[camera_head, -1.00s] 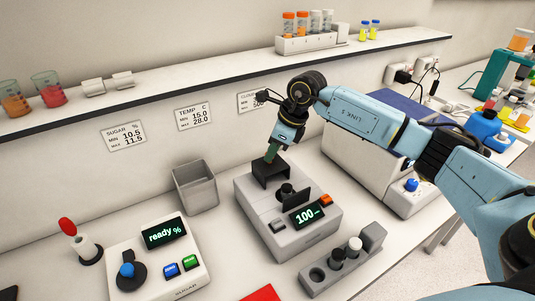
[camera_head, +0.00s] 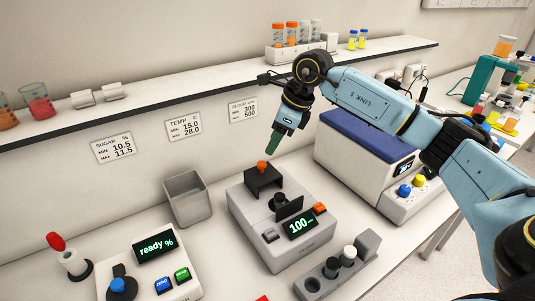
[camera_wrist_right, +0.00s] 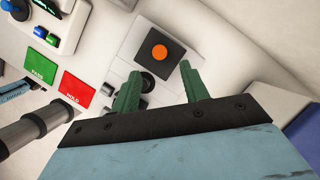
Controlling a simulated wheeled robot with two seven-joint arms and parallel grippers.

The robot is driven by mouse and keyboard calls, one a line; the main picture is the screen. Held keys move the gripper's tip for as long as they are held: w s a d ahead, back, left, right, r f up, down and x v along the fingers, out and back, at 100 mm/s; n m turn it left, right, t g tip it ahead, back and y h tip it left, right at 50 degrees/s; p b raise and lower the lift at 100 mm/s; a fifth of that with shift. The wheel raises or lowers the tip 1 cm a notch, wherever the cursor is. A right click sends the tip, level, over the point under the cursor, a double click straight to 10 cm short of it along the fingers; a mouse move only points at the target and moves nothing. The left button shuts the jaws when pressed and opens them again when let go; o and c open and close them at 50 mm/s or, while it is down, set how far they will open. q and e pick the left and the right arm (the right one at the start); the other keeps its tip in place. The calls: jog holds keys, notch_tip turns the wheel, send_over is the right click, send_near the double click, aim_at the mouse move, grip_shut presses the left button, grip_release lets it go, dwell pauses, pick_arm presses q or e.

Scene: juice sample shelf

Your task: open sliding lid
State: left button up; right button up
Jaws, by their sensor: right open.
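A grey meter (camera_head: 290,245) reading 100 stands on the bench. On its top is a black block (camera_head: 265,181) with an orange-capped vial (camera_head: 262,167) in it. A thin black plate (camera_head: 289,207) stands upright in front, beside a black knob (camera_head: 279,199). I cannot tell which part is the sliding lid. My right gripper (camera_head: 272,146) is open and empty, above the block and a little to its right. The right wrist view shows its green fingers (camera_wrist_right: 160,72) apart, with the orange cap (camera_wrist_right: 159,52) beyond them. My left gripper is not in view.
A white box with a flat blue top (camera_head: 365,135) stands to the right of the meter. A grey bin (camera_head: 187,200) is on the left. A vial rack (camera_head: 325,283) stands in front right. A shelf (camera_head: 200,88) runs along the wall behind my right arm.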

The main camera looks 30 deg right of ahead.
jog(key=v, duration=0.6)
jog(key=shift+s+r, duration=0.1)
dwell(0.4)
